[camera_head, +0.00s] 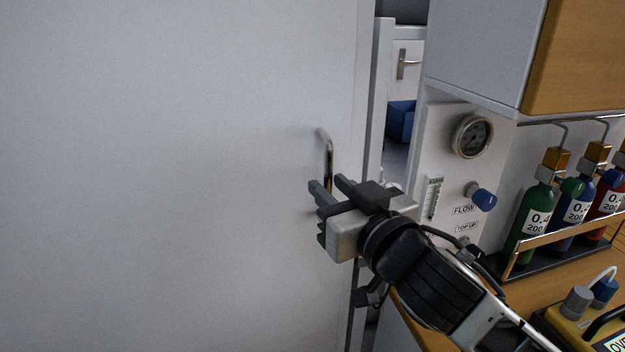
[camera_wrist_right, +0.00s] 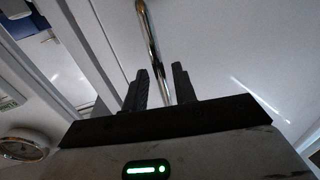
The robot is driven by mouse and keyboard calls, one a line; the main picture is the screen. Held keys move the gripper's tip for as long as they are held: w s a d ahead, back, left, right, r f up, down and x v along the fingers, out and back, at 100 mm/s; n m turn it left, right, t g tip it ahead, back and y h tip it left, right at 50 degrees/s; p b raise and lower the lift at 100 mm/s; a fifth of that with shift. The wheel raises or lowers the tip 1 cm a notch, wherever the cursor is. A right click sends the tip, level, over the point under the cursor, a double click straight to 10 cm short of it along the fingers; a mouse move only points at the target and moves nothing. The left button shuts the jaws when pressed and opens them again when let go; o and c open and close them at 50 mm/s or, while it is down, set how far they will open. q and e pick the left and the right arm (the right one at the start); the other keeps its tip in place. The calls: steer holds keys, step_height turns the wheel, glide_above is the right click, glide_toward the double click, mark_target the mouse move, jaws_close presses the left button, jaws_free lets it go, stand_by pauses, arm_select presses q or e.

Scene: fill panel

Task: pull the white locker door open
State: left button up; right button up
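The large white locker door (camera_head: 180,170) fills the left and middle of the head view. A curved metal handle (camera_head: 329,160) stands out near its right edge. The handle also crosses the right wrist view (camera_wrist_right: 150,38). My right gripper (camera_head: 330,188) is at the lower part of the handle. In the right wrist view, its two dark fingers (camera_wrist_right: 160,88) are apart, with the bar showing between them and a gap on each side. The bar's lower end is hidden behind the gripper body. My left gripper is not in view.
Right of the door, a narrow opening shows a blue box (camera_head: 400,121) and a smaller white door with a handle (camera_head: 402,64). A panel with a gauge (camera_head: 472,136) and blue knob (camera_head: 484,199) stands close by. Bottles (camera_head: 532,215) and a wooden counter are farther right.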

steer(key=shift+x, duration=0.95)
steer(key=shift+s, duration=0.1)
jaws_close()
